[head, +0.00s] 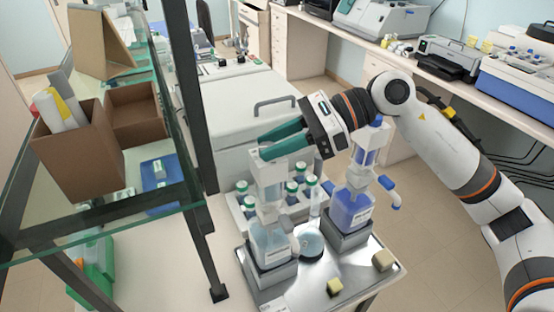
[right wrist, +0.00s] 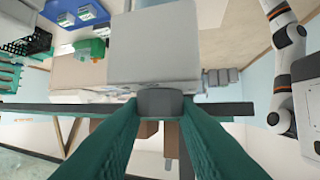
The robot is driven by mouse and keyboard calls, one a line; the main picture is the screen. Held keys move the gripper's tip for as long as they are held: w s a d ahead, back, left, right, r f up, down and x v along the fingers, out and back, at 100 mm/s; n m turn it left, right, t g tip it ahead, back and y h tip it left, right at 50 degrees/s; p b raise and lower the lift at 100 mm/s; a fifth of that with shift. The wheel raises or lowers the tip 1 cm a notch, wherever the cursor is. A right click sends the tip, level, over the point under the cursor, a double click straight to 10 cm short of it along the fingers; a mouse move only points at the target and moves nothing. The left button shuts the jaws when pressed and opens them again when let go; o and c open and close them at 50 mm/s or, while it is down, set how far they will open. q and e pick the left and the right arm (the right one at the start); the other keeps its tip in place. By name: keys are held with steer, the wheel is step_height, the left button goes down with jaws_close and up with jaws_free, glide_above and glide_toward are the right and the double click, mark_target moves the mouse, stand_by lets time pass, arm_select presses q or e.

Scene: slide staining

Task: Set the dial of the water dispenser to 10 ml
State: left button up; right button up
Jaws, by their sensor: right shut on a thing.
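The water dispenser (head: 268,240) stands upright at the front left of the metal tray, with a clear bottle of pale liquid and a whitish pump body on top. My right gripper (head: 264,148) reaches in from the right at the top of this body. In the right wrist view its green fingers are shut on a small dark grey piece, which looks like the dial (right wrist: 160,103), against a large light grey block (right wrist: 152,50). The dial's scale and setting cannot be read in either view. My left gripper is not in view.
A blue-liquid dispenser (head: 352,208) stands close on the right, its spout pointing right. A round dish (head: 309,243) lies between the dispensers. Bottles with green caps (head: 292,187) stand behind. Two cream blocks lie at the tray's front right. A glass shelf (head: 100,215) with dark posts is left.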

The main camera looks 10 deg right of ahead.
steer(key=shift+w+n+g+b, duration=0.25)
steer(key=shift+n+g+b, duration=0.9)
steer(key=shift+n+g, duration=0.4)
steer(key=shift+g, duration=0.25)
steer(key=o, duration=1)
steer(key=shift+w+d+r+b, duration=0.1)
steer(key=shift+d+b, duration=0.2)
steer(key=shift+d, duration=0.15)
steer(key=b+v, duration=0.2)
steer(key=v, duration=0.9)
steer(key=shift+r+b, duration=0.25)
steer(key=shift+b, duration=0.1)
